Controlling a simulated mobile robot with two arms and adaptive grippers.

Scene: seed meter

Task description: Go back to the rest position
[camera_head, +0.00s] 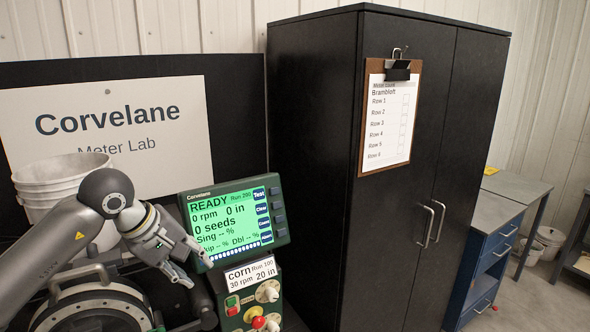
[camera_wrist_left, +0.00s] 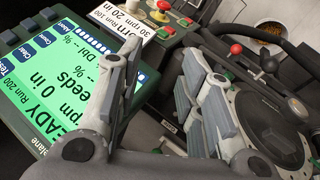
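My left arm comes in from the left in the head view. Its gripper (camera_head: 194,268) hangs in front of the monitor's lower left corner, above the bench. In the left wrist view the two fingers (camera_wrist_left: 158,88) stand apart with nothing between them, so it is open and empty. The monitor (camera_head: 234,222) has a green screen reading READY, 0 rpm and 0 seeds. It also shows upside down in the left wrist view (camera_wrist_left: 50,85). My right gripper is in neither view.
The round seed meter (camera_head: 95,318) sits below my left arm. A control box (camera_head: 250,295) with knobs stands under the monitor. White buckets (camera_head: 62,175) are behind the arm. A black cabinet (camera_head: 315,150) with a clipboard (camera_head: 391,120) stands at right; floor beyond is partly clear.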

